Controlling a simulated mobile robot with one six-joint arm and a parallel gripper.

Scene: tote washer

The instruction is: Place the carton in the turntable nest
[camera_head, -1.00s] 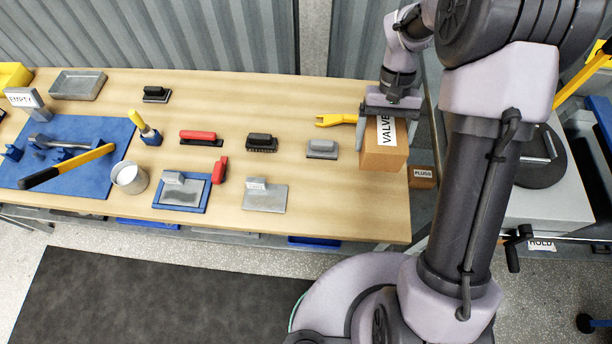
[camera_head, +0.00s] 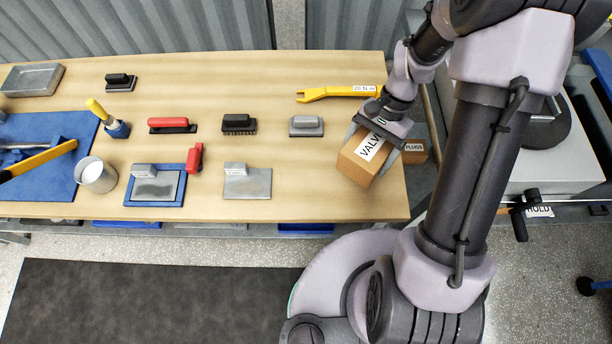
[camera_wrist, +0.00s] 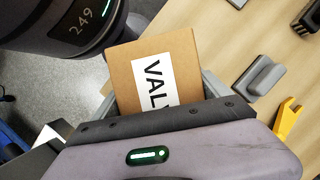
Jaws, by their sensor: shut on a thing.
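The carton (camera_head: 358,165) is a brown box with a white label that reads "VALV", the rest covered. My gripper (camera_head: 381,138) is shut on it near the right end of the wooden bench, and the carton is turned at an angle. I cannot tell whether it touches the bench top. In the wrist view the carton (camera_wrist: 122,70) sits between the two grey fingers, label facing up. A grey stand with a dark round disc (camera_head: 545,125) is at the right, partly behind my arm; I cannot tell whether it is the turntable, and no nest is clearly visible.
A yellow wrench (camera_head: 335,92) lies behind the carton. Several scrapers and brushes, such as a red-handled one (camera_head: 172,125), stand on the bench (camera_head: 310,195) to the left. A box labelled "PLUGS" (camera_head: 414,152) sits just right of the carton, beyond the bench's right edge.

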